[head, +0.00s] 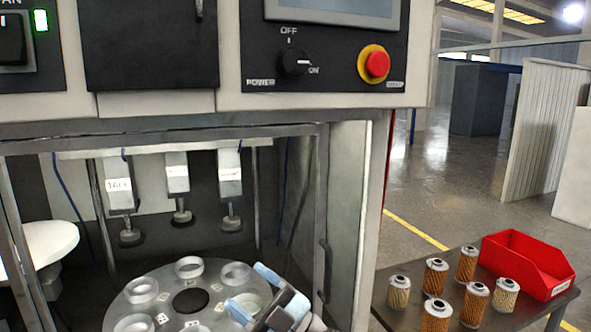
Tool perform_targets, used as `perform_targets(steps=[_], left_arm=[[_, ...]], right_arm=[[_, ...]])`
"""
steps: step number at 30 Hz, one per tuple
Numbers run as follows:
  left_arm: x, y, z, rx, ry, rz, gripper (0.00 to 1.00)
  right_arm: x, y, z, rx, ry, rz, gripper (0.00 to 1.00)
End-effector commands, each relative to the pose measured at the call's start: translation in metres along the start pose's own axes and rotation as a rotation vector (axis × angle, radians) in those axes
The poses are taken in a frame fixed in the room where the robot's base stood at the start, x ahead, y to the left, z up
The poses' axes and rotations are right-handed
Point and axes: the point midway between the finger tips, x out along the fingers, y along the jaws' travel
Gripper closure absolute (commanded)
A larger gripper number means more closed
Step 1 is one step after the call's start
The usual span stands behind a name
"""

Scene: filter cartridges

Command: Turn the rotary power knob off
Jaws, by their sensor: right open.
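The black rotary power knob (294,62) is on the dark control panel (330,72) at the top of the head view. OFF is printed above it and ON to its lower right. Its white pointer mark points right, toward ON. My right gripper (253,292) is low in the picture, over the right part of the round fixture plate, well below the knob and apart from it. Its blue-tipped fingers are spread and I see nothing between them. My left gripper is not in view.
A red emergency button (376,64) sits right of the knob. The round plate (192,322) with ring seats lies inside the machine's open bay, below several presses (177,180). An open door (347,220) stands at right. A table holds several filter cartridges (435,277) and a red bin (522,262).

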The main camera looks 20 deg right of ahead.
Motion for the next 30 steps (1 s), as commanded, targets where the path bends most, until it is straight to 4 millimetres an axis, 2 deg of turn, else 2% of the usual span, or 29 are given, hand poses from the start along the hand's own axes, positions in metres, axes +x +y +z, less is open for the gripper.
perform_targets(steps=[1, 6, 9, 15, 20, 23, 26, 30], left_arm=[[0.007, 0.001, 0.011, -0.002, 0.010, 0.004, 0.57], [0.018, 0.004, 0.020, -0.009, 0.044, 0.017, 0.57], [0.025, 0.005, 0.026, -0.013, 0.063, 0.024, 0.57], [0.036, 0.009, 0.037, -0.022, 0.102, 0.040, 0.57], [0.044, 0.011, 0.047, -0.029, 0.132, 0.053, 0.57], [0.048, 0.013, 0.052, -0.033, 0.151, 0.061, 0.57], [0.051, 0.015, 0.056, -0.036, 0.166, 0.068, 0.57], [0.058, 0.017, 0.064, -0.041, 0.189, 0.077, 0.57]], right_arm=[[0.015, 0.003, -0.009, -0.078, 0.097, -0.041, 0.29], [0.061, 0.012, -0.054, -0.334, 0.370, -0.222, 0.29], [0.079, 0.013, -0.076, -0.498, 0.491, -0.349, 0.29], [0.099, 0.019, -0.102, -0.850, 0.617, -0.630, 0.29], [0.110, 0.037, -0.113, -1.152, 0.587, -0.850, 0.29], [0.115, 0.058, -0.118, -1.333, 0.506, -0.969, 0.29], [0.118, 0.082, -0.126, -1.481, 0.402, -1.051, 0.29], [0.118, 0.126, -0.145, -1.694, 0.179, -1.136, 0.29]])
